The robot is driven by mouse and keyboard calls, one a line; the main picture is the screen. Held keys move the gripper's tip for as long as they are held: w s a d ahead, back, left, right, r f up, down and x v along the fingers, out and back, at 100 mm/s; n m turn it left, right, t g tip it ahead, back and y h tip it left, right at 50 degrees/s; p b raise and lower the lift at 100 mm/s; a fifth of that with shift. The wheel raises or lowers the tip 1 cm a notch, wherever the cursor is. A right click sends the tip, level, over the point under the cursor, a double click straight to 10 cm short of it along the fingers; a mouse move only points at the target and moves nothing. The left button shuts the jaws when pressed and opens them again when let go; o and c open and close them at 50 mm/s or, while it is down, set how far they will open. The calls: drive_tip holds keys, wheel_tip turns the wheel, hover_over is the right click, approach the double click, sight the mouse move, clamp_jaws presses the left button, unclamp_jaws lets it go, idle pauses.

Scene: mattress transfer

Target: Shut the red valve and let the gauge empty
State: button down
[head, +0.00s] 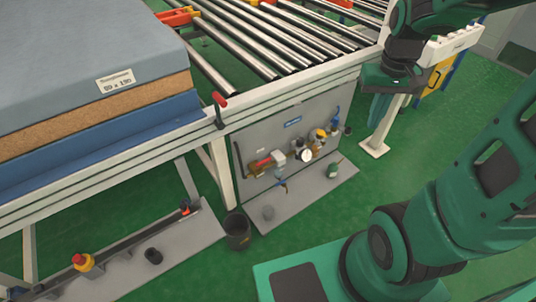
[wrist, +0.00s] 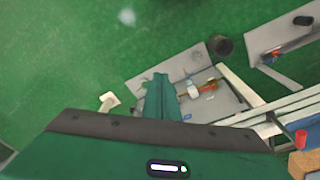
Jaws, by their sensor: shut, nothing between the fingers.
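The red valve handle (head: 264,162) is on the grey panel under the roller conveyor, left of the white-faced round gauge (head: 306,155). The gauge's needle is too small to read. A red piece on the panel, likely the valve, shows in the wrist view (wrist: 209,87); I cannot make out the gauge there. My gripper (head: 376,116) hangs pointing down, to the right of the panel and apart from the valve. Its fingers are together and empty; they also show in the wrist view (wrist: 160,82).
A mattress stack (head: 80,125) lies on the left frame. The roller conveyor (head: 265,35) runs above the panel (head: 300,108). A dark bin (head: 238,230) stands on the floor. A white post (head: 378,135) stands right of the panel. Green floor in front is partly clear.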

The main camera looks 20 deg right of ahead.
drive_tip(key=w+a+f+n+t, duration=0.1)
drive_tip(key=w+f, duration=0.3)
drive_tip(key=w, duration=0.3)
drive_tip(key=w+a+f+n, duration=0.1)
drive_tip(key=w+f+n, duration=0.15)
drive_tip(key=w, duration=0.45)
drive_tip(key=n+t+y, duration=0.2)
drive_tip(key=n, duration=0.2)
hover_over(264, 162)
drive_tip(key=d, duration=0.3)
wheel_tip(264, 162, down, 32)
drive_tip(key=d+x, duration=0.1)
drive_tip(key=x, duration=0.8)
drive_tip(key=shift+w+a, duration=0.2)
drive_tip(key=shift+a, duration=0.25)
drive_tip(key=shift+f, duration=0.15)
